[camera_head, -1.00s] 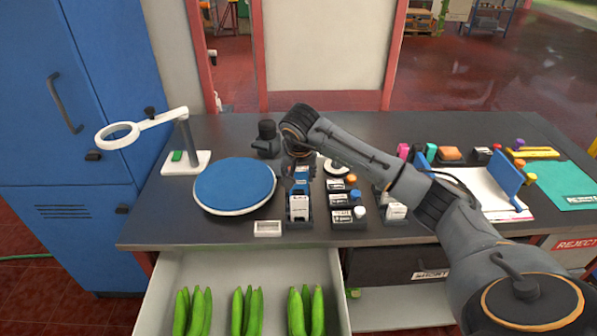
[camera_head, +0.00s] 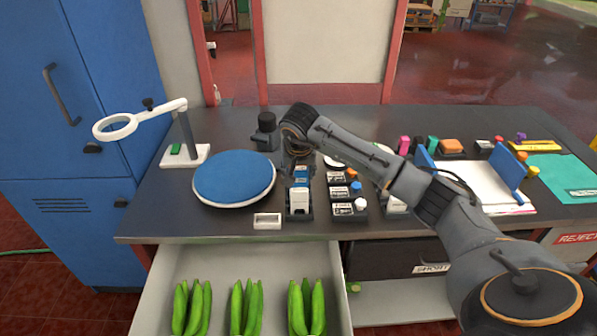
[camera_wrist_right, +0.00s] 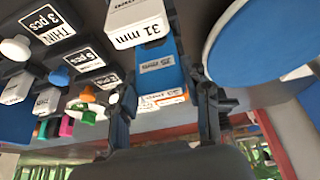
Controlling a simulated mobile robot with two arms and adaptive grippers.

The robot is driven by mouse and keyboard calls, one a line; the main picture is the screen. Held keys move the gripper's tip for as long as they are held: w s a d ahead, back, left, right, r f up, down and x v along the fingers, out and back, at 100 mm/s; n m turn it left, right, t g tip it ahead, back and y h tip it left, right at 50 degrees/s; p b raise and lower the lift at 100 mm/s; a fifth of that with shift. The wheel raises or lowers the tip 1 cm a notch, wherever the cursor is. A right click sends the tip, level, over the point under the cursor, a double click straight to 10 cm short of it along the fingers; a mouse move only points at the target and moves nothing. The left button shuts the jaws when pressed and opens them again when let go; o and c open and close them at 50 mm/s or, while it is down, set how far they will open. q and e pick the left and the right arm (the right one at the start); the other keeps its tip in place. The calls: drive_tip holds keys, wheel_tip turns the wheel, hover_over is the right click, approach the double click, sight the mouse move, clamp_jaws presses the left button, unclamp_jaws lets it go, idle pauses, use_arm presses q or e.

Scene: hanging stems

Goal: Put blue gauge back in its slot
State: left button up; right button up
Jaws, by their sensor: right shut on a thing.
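The blue gauge (camera_head: 301,182) is at the rack of gauges in the middle of the bench, just behind a white gauge (camera_head: 300,196) marked 31 mm. In the right wrist view the blue gauge (camera_wrist_right: 160,72) shows a pale label and lies between the two fingers. My right gripper (camera_wrist_right: 166,92) is shut on it. In the head view my right gripper (camera_head: 299,166) reaches down over the rack from behind. The blue gauge's lower end and its slot are hidden, so I cannot tell how deep it sits. My left gripper is out of view.
Labelled blocks with coloured knobs (camera_head: 341,192) stand close on the right. An open drawer (camera_head: 172,268) with green bananas juts out below.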

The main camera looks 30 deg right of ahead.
drive_tip(key=shift+f+b, duration=0.65)
drive_tip(key=shift+f, duration=0.25)
drive_tip(key=o, duration=1.1)
drive_tip(key=shift+o, duration=0.2)
drive_tip(key=shift+r, duration=0.1)
